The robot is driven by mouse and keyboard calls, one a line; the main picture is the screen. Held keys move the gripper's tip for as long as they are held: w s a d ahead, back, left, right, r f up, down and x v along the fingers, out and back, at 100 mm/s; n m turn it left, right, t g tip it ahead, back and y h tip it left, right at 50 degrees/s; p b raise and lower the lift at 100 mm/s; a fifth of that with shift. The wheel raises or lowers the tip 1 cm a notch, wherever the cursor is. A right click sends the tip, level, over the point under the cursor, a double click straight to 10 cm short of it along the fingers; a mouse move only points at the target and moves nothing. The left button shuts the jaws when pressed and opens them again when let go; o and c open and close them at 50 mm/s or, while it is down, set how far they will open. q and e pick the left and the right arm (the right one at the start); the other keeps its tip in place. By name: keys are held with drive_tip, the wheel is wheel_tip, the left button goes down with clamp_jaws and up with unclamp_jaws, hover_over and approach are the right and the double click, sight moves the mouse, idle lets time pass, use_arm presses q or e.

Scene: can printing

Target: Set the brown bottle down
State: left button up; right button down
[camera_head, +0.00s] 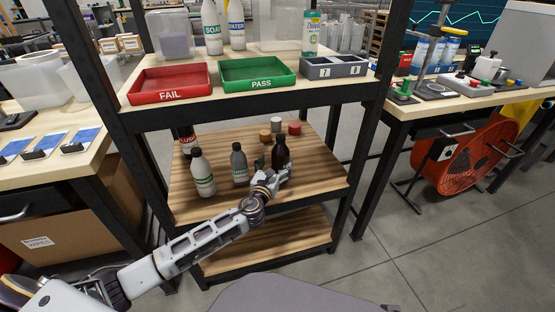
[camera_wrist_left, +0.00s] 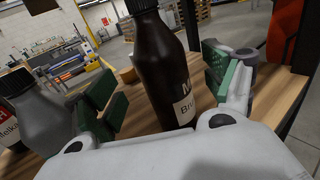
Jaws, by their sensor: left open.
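The brown bottle (camera_head: 281,153), dark with a white label, stands upright on the wooden middle shelf (camera_head: 305,178). My left gripper (camera_head: 271,174) is at the bottle, reaching in from the front. In the left wrist view the bottle (camera_wrist_left: 165,70) is between the green-padded fingers of my left gripper (camera_wrist_left: 165,95). The fingers are open, with a visible gap on each side of the bottle. My right gripper is not in view.
A grey bottle (camera_head: 239,165) and a white bottle (camera_head: 202,173) stand left of the gripper, with a dark red-labelled bottle (camera_head: 187,141) behind. Several small jars, including a red one (camera_head: 295,128), stand further back. The upper shelf holds a red FAIL tray (camera_head: 168,96) and a green PASS tray (camera_head: 259,84).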

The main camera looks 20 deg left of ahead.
use_arm(q)
drive_tip(key=shift+s, duration=0.95)
drive_tip(key=shift+s+p, duration=0.45)
drive_tip(key=shift+s, duration=1.35)
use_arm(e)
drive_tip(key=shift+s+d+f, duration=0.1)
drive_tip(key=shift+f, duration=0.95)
use_arm(q)
drive_tip(key=shift+s, duration=0.1)
